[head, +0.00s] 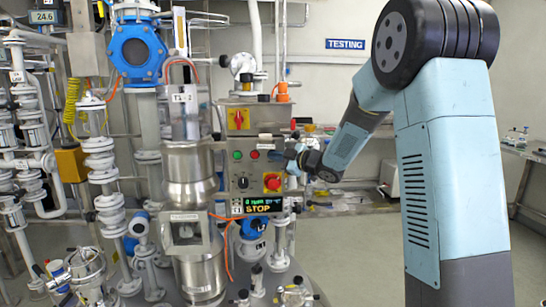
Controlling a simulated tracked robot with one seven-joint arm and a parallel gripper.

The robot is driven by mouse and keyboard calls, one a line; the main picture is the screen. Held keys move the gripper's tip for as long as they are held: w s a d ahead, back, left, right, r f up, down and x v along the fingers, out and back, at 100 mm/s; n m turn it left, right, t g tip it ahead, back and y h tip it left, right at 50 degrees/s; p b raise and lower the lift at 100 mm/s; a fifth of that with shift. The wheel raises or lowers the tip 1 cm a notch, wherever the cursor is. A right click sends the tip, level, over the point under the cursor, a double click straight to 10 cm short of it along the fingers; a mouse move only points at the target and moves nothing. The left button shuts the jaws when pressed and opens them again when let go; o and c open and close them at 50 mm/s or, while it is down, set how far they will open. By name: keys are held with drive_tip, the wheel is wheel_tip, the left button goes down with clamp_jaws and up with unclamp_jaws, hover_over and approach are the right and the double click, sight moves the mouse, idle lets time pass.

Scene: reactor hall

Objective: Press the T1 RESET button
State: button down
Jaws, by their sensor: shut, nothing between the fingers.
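A grey control box (258,168) stands at the middle of the head view. The button labels are too small to read, so I cannot tell which is T1 RESET. My gripper (281,156) is shut, in front of the box's upper right, right of the red button. It hides that part of the panel, and I cannot tell whether it touches.
A display (263,206) under the panel reads STOP. A yellow plate with a red switch (238,119) sits above. A side bench (526,152) is at far right; open floor lies behind my arm.

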drive_tip(key=shift+s, duration=0.75)
drive_tip(key=shift+s, duration=2.55)
